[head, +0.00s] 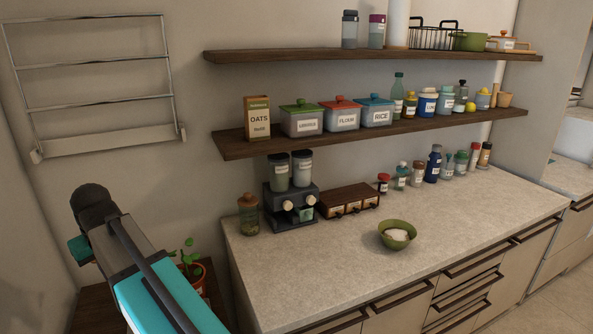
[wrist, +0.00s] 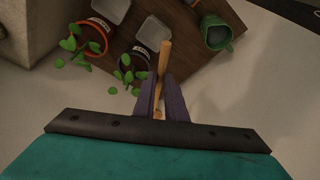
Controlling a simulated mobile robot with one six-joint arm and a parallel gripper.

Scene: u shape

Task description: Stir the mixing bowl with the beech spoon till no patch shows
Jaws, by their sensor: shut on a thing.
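The mixing bowl (head: 385,241) is green and stands on the counter, with a pale mound (head: 398,234) inside it. Patches in the mound are too small to make out. In the wrist view my gripper (wrist: 161,88) is shut on a light wooden stick, the beech spoon (wrist: 164,57). One end sticks out beyond the fingers and a bit of wood shows between them. The gripper is over a small brown table, away from the bowl. In the head view only my arm shows at the lower left, and the gripper and spoon are hidden.
The small table (wrist: 187,60) holds potted plants (wrist: 97,36), grey trays and a green mug (wrist: 216,32). On the counter (head: 470,215), a dispenser (head: 290,205), a drawer box (head: 347,201) and several bottles stand behind the bowl. Two loaded shelves hang above. The counter's front is clear.

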